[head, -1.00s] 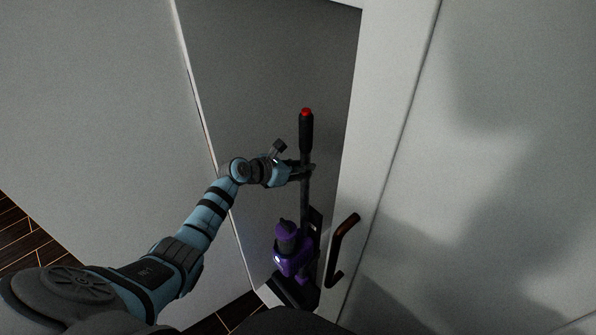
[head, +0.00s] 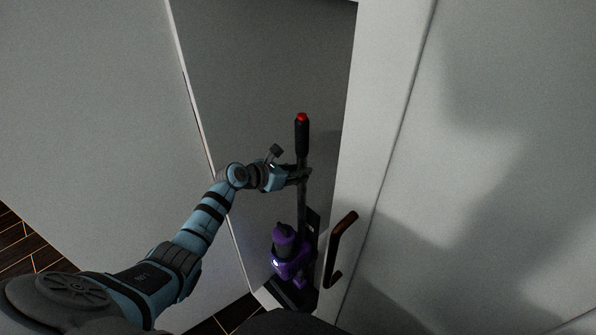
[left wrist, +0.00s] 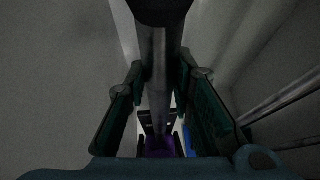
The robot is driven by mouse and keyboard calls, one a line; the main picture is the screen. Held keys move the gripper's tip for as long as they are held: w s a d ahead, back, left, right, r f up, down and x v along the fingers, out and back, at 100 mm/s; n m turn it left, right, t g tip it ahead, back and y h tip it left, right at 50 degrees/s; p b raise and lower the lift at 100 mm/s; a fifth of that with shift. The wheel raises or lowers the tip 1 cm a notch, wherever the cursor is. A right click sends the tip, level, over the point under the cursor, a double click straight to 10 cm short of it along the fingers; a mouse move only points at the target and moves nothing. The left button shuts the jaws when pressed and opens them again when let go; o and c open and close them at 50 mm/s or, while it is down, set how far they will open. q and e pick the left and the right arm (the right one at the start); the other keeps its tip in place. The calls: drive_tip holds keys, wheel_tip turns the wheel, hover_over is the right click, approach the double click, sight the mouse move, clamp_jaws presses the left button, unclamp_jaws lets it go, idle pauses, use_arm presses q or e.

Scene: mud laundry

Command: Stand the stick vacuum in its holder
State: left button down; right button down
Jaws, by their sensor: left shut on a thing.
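The stick vacuum (head: 303,205) stands upright in the head view, with a black handle, a red top and a purple body (head: 288,250) low down. My left gripper (head: 304,175) is shut on its dark tube below the handle. In the left wrist view the tube (left wrist: 158,75) runs between the fingers, with the purple body beyond. A dark upright piece (head: 313,226) beside the purple body may be part of the holder. The vacuum's foot is partly hidden by my own body, so I cannot tell whether it is seated. My right gripper is not in view.
A white door or panel with a brown handle (head: 340,248) stands close on the right. A grey wall (head: 265,75) is behind the vacuum, and a pale panel (head: 95,110) is on the left. Dark tiled floor (head: 28,245) shows at lower left.

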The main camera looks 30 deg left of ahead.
use_arm(q)
drive_tip(key=shift+r, duration=0.15)
drive_tip(key=c, duration=1.3)
unclamp_jaws()
drive_tip(key=v, duration=1.2)
